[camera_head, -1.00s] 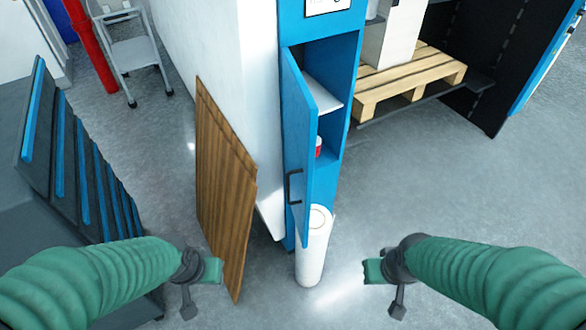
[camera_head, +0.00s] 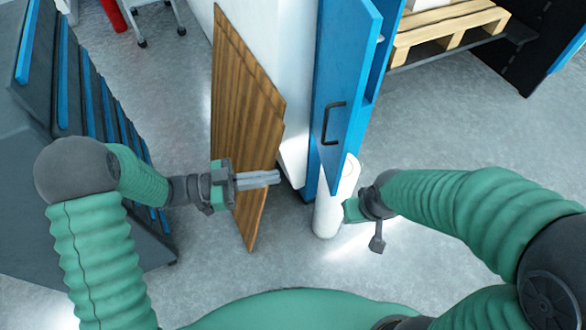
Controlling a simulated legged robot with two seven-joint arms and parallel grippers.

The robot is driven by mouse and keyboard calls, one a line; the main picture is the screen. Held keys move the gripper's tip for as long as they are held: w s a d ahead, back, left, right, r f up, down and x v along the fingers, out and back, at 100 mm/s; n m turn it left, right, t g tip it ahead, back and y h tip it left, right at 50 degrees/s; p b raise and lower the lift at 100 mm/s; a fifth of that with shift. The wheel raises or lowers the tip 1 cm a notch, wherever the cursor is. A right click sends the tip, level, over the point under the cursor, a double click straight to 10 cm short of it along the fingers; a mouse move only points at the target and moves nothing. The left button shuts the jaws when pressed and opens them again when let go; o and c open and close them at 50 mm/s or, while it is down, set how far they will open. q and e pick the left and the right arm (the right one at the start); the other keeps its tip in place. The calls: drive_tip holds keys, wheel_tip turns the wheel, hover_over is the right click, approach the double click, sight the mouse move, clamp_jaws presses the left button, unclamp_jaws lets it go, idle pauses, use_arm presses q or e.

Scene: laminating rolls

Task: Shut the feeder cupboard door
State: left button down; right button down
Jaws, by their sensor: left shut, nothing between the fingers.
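The blue feeder cupboard door (camera_head: 345,75) stands ajar in the head view, with a black bar handle (camera_head: 333,123) on its outer face. Part of the blue cupboard (camera_head: 384,50) shows behind it to the right. My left gripper (camera_head: 278,177) is shut and empty. It points right, in front of the wooden boards and to the lower left of the handle, apart from the door. My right gripper (camera_head: 347,210) is at the lower right of the door, by the white roll; its fingers are too unclear to tell open from shut.
A white roll (camera_head: 328,215) stands upright on the floor below the door's lower corner. Brown wooden boards (camera_head: 240,110) lean left of the cupboard. A dark rack with blue strips (camera_head: 65,75) stands at left. A wooden pallet (camera_head: 450,30) is at back right. The floor at right is clear.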

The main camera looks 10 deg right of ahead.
sight(337, 167)
use_arm(q)
drive_tip(key=d+b, duration=0.1)
drive_tip(key=d, duration=0.3)
drive_tip(key=d+b, duration=0.1)
drive_tip(key=d, duration=0.3)
drive_tip(key=d+b, duration=0.1)
drive_tip(key=d, duration=0.3)
drive_tip(key=shift+w+d, duration=0.25)
drive_tip(key=shift+w, duration=0.1)
drive_tip(key=shift+d, duration=0.45)
drive_tip(key=shift+w, duration=0.1)
